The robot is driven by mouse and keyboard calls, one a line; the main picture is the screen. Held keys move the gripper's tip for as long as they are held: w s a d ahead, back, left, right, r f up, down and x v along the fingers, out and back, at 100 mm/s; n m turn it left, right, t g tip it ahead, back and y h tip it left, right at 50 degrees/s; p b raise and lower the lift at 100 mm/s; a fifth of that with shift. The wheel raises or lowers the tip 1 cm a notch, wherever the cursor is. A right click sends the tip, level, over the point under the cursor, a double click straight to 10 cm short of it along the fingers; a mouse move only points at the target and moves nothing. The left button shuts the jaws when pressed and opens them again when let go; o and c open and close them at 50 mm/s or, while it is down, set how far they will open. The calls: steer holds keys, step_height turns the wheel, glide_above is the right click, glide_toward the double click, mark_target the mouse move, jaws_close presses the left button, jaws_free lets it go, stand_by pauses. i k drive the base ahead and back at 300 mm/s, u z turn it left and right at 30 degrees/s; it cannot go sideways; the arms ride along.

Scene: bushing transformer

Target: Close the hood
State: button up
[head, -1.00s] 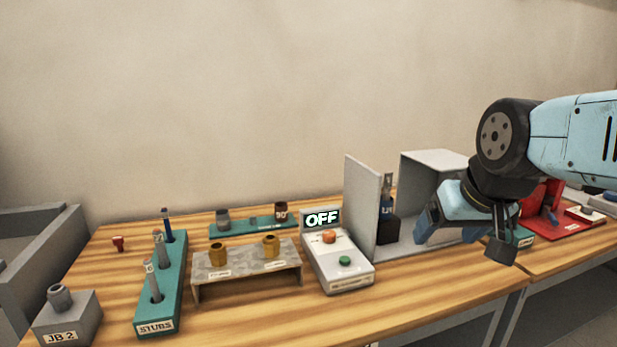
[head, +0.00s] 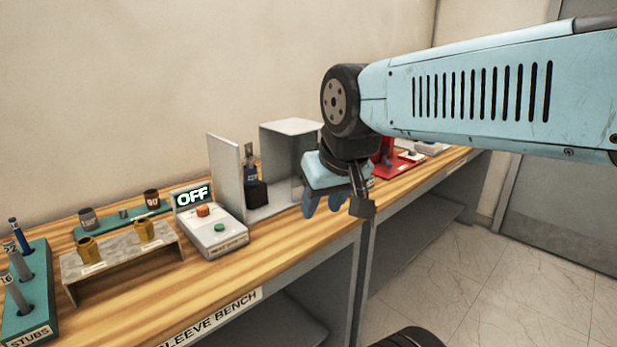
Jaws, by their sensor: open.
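The hood is a grey box (head: 290,128) on the bench, with its front open. Its flat door panel (head: 224,178) stands swung out on the left side, upright. Inside stands a dark device with a blue label (head: 252,180). My gripper (head: 335,205) hangs in front of the right part of the hood, pointing down, jaws open and empty. It covers part of the hood's right side. It appears apart from the door panel, which is to its left.
A control box (head: 215,240) reading OFF, with a red and a green button, stands left of the door. Further left are a grey stand (head: 120,255) and a teal stubs rack (head: 30,300). A red fixture (head: 395,165) is behind my wrist. The bench front edge is clear.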

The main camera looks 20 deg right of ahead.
mark_target(283, 144)
steer(key=z, duration=0.2)
steer(key=k, duration=0.2)
steer(key=z, duration=0.5)
steer(key=i, duration=0.5)
steer(key=u, duration=0.35)
steer(key=k, duration=1.15)
steer(key=z, duration=0.8)
steer(key=i, duration=1.9)
steer(key=u, duration=0.65)
